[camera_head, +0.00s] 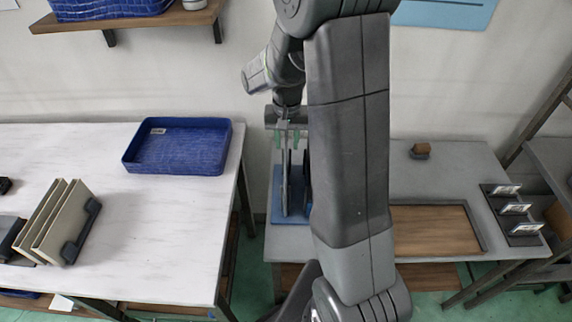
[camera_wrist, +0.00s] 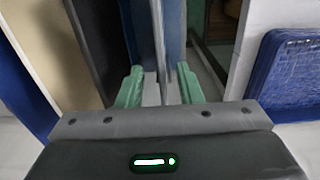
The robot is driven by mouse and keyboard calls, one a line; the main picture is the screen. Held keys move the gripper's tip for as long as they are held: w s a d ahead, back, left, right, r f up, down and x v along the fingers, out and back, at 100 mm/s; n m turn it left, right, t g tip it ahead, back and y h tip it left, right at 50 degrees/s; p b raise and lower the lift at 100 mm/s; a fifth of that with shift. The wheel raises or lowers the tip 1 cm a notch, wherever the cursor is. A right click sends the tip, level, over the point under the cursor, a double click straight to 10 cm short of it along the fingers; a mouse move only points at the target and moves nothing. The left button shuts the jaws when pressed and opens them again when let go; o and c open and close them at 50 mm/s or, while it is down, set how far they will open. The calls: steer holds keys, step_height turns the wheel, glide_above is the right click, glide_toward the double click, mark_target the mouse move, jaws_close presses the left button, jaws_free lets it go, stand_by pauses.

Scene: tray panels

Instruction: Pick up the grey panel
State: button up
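The grey panel (camera_head: 285,182) stands on edge on a blue base (camera_head: 277,209) on the grey table, left of my arm in the head view. My gripper (camera_head: 287,137) is above it, pointing down, with its green fingers on either side of the panel's top. In the wrist view, the fingers of my gripper (camera_wrist: 160,90) flank a narrow upright slab, the grey panel (camera_wrist: 158,35). It is not clear whether the fingers press on it. My arm hides part of the base and what stands to the right.
A dark panel (camera_head: 305,170) stands close to the right. A blue tray (camera_head: 177,169) and cream panels in a dark holder (camera_head: 82,230) are on the white table at left. A brown tray (camera_head: 436,230) and small labelled holders (camera_head: 515,208) lie on the right.

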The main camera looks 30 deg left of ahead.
steer(key=shift+s+f+p, duration=0.15)
steer(key=shift+f+p, duration=0.35)
steer(key=shift+f, duration=2.05)
jaws_close()
